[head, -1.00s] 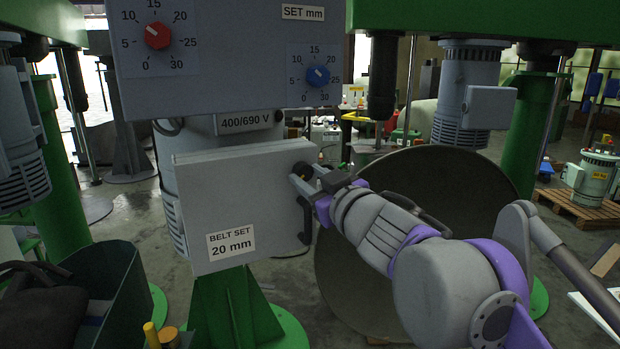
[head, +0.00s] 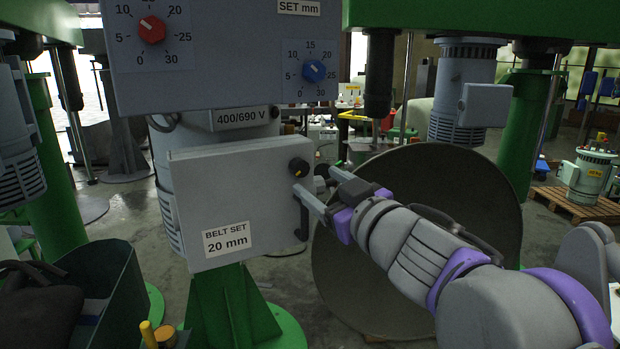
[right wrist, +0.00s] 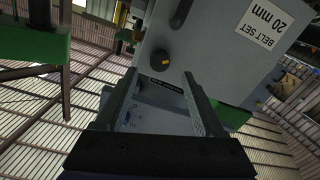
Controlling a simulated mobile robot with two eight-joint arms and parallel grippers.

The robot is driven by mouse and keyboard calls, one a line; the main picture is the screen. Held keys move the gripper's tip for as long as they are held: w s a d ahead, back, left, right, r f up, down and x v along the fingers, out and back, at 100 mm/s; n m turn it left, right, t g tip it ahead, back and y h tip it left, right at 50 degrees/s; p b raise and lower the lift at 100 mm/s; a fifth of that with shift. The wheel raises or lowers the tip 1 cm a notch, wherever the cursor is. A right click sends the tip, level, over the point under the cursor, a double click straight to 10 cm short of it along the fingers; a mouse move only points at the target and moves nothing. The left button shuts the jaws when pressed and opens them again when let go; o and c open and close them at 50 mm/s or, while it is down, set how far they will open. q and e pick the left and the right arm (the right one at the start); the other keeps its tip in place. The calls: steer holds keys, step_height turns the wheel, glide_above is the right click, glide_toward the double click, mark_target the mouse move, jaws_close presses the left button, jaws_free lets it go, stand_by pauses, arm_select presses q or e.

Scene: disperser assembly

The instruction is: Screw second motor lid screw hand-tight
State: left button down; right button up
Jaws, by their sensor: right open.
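The motor lid (head: 240,195) is a flat grey cover labelled "BELT SET 20 mm", standing in front of the grey motor (head: 240,127). A black knob-headed screw (head: 299,167) with a yellow mark sits at its upper right corner. The screw also shows in the right wrist view (right wrist: 160,60), just beyond the fingertips. My right gripper (head: 315,180) is open and empty, just right of the lid edge and slightly below the screw, apart from it. How far the screw is in cannot be told. My left gripper is out of view.
A grey control panel (head: 215,85) with red and blue dials hangs close above the lid. A black handle (head: 302,220) is at the lid's right edge. A large grey round vessel (head: 420,200) stands behind my right arm. A dark green bin (head: 110,290) is at lower left.

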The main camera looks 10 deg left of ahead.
steer(key=v, duration=0.5)
steer(key=d+f+m+h+p, duration=0.4)
steer(key=d+f+m+h, duration=0.55)
steer(key=d+f, duration=0.75)
steer(key=s+d+f+m+g+h+p, duration=0.1)
steer(key=s+d+f+g, duration=0.3)
steer(key=s+f, duration=0.5)
steer(key=s+d+f+m+g+h+p, duration=0.1)
steer(key=s+d+f+g+p, duration=0.1)
steer(key=s+f, duration=0.7)
step_height(320, 180, down, 5)
steer(key=shift+s+d+f+g, duration=0.25)
steer(key=shift+d+g, duration=0.65)
steer(key=shift+g, duration=0.2)
